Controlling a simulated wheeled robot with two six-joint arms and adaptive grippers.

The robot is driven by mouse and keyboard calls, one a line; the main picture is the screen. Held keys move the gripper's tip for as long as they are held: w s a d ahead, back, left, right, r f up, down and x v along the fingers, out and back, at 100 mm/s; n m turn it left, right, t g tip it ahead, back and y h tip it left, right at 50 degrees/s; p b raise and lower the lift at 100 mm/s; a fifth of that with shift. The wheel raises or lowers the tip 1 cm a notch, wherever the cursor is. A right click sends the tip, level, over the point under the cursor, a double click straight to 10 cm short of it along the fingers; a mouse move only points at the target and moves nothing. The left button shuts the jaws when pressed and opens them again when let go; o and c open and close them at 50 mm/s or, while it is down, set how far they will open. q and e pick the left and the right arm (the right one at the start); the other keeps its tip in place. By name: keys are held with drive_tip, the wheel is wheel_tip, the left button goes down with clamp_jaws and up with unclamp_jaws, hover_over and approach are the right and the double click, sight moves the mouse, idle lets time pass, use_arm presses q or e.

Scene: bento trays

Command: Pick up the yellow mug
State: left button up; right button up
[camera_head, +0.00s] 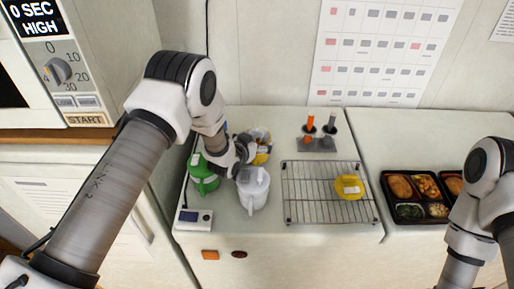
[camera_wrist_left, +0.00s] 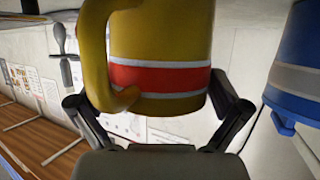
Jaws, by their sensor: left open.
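The yellow mug (camera_head: 263,156) stands at the back of the white counter, partly hidden by my left gripper (camera_head: 243,150). In the left wrist view the yellow mug (camera_wrist_left: 160,40) fills the upper middle, with a red and white band and its handle on the left. The fingers of my left gripper (camera_wrist_left: 160,104) are open, one on each side of the mug's lower part. Whether they touch it I cannot tell. My right arm shows at the right edge of the head view, but its gripper is out of view.
A white pitcher (camera_head: 253,190) stands just in front of the gripper, a green one (camera_head: 203,180) to its left. A blue container (camera_wrist_left: 300,65) is close on the right in the wrist view. A wire rack (camera_head: 310,190) with a yellow item (camera_head: 349,187) and a scale (camera_head: 194,219) are nearby.

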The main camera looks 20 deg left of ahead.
use_arm(q)
drive_tip(key=shift+r, duration=0.1)
drive_tip(key=c, duration=1.3)
